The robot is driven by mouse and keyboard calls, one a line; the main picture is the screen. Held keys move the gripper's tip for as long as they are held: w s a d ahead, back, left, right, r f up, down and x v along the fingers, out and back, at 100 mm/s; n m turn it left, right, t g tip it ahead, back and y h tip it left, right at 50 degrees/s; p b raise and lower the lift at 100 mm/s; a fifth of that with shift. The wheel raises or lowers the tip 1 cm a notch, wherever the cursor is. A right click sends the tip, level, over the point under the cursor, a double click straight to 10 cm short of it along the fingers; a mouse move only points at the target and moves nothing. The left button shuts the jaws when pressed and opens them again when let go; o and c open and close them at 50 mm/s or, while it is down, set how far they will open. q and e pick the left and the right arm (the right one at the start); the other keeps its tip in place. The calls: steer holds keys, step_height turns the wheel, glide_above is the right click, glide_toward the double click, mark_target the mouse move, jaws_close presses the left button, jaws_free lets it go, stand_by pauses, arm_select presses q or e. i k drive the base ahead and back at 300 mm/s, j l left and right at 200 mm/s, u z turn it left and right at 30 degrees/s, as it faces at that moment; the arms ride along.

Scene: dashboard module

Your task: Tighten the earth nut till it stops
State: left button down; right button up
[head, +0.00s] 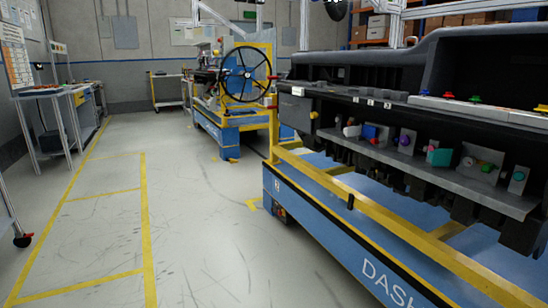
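The black dashboard module (390,75) fills the right side of the head view, on a blue carrier (315,215) with a yellow rail (365,208). Along the module's lower open shelf (430,180) are several small brackets and coloured parts. Among them are a blue block (370,132), a purple knob (405,140) and a green-and-pink part (438,155). I cannot make out which part, if any, is the earth nut at this distance. Neither of my grippers is in view.
Behind stands another blue-and-yellow station (225,130) with a black steering wheel (245,74). A workbench (55,95) is at the left wall. The grey floor (195,230) left of the carrier is clear, with yellow lines (147,230).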

mark_target(468, 161)
steer(key=z, duration=1.3)
